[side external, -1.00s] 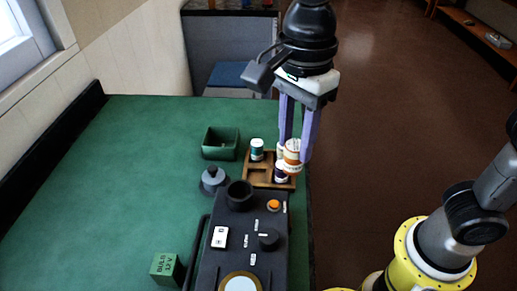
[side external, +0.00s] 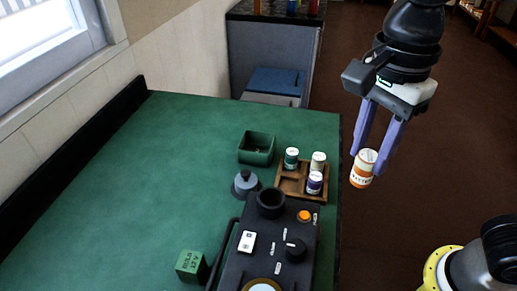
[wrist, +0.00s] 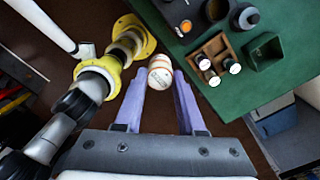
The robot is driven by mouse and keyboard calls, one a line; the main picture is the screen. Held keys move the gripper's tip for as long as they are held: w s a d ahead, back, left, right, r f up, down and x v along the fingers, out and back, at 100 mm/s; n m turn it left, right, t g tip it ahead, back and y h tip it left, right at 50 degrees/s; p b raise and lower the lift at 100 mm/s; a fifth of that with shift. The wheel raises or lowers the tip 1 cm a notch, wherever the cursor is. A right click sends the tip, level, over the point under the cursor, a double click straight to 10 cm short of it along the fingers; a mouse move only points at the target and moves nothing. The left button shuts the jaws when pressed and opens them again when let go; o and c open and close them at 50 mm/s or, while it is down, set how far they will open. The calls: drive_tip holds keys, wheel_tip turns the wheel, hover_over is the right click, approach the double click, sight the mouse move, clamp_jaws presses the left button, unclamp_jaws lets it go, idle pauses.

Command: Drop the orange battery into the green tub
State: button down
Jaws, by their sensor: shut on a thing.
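The orange battery (side external: 363,169), white with an orange band, is held upright with a slight tilt between the fingertips of my gripper (side external: 370,158). My gripper is shut on it, past the right edge of the table and over the brown floor. In the wrist view the battery (wrist: 160,74) sits between the two purple fingers. The green tub (side external: 255,158) stands on the green table, left of my gripper and behind the wooden tray; its inside is partly visible. The tub also shows in the wrist view (wrist: 267,61), to the right of the battery.
A wooden tray (side external: 290,193) holds a teal, a cream and a purple battery, with one compartment empty. A dark control box (side external: 262,243) with an orange button, a grey knobbed piece (side external: 245,184) and a green bulb box (side external: 191,266) stand nearby. The table's left side is clear.

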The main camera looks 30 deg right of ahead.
idle(0.4)
drive_tip(key=shift+w+a+r+n, duration=0.1)
drive_tip(key=shift+r+n, duration=0.05)
drive_tip(key=shift+n, duration=0.15)
drive_tip(key=w+a+r+n, duration=0.1)
drive_tip(key=w+a, duration=0.3)
drive_tip(key=w, duration=1.2)
drive_tip(key=shift+m, duration=0.8)
drive_tip(key=shift+w+d+f, duration=1)
drive_tip(key=shift+w+f, duration=1.4)
drive_tip(key=shift+f, duration=0.5)
drive_tip(key=shift+w+d+f, duration=0.95)
drive_tip(key=shift+w+f, duration=1.4)
drive_tip(key=shift+f, duration=0.5)
drive_tip(key=shift+w+d+f, duration=1)
drive_tip(key=shift+w+f, duration=1.4)
drive_tip(key=shift+f, duration=0.5)
